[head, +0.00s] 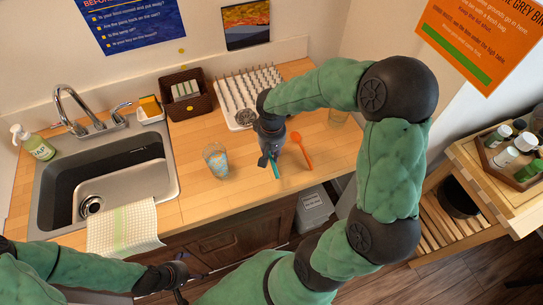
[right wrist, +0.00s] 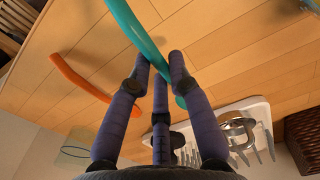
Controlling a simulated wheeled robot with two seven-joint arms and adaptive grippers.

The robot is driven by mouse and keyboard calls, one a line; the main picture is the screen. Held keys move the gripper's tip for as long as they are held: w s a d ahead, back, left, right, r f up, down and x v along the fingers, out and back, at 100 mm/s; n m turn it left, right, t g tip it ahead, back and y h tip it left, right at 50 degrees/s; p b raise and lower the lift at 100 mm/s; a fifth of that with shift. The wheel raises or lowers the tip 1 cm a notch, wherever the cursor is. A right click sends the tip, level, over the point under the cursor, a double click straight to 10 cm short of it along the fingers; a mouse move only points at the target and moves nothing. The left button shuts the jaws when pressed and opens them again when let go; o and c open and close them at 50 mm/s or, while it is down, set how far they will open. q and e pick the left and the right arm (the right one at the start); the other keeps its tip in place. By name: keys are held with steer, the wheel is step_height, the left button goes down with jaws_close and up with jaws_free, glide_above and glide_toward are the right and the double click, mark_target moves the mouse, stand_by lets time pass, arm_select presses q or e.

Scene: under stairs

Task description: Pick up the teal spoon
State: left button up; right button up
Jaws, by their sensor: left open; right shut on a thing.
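The teal spoon (head: 275,169) is at my right gripper (head: 268,158), over the wooden counter near its front edge. The right wrist view shows the teal spoon (right wrist: 143,37) running between the fingers of my right gripper (right wrist: 160,66), which are shut on it. Part of the spoon is hidden by the fingers. I cannot tell whether it is clear of the counter. My left gripper (head: 190,277) is open, low in front of the counter and away from the spoon.
An orange spoon (head: 302,151) lies just right of my right gripper. A patterned glass (head: 216,164) stands to the left, and another glass (head: 338,116) at the right. A white spiked rack (head: 233,91) and a brown basket (head: 188,107) are behind. The sink (head: 168,183) is left.

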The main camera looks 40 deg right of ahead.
steer(key=s+a+r+p, duration=0.1)
steer(key=s+r, duration=0.3)
steer(key=r, duration=0.2)
steer(key=shift+s+a, duration=0.2)
steer(key=shift+s, duration=0.05)
steer(key=s+a+r, duration=0.1)
steer(key=s, duration=0.2)
steer(key=s+a+r+p, duration=0.1)
steer(key=s, duration=0.2)
steer(key=s+a+r, duration=0.1)
steer(key=s, duration=0.1)
steer(key=shift+s+r+p, duration=0.35)
steer(key=shift+s+p, duration=0.05)
jaws_close()
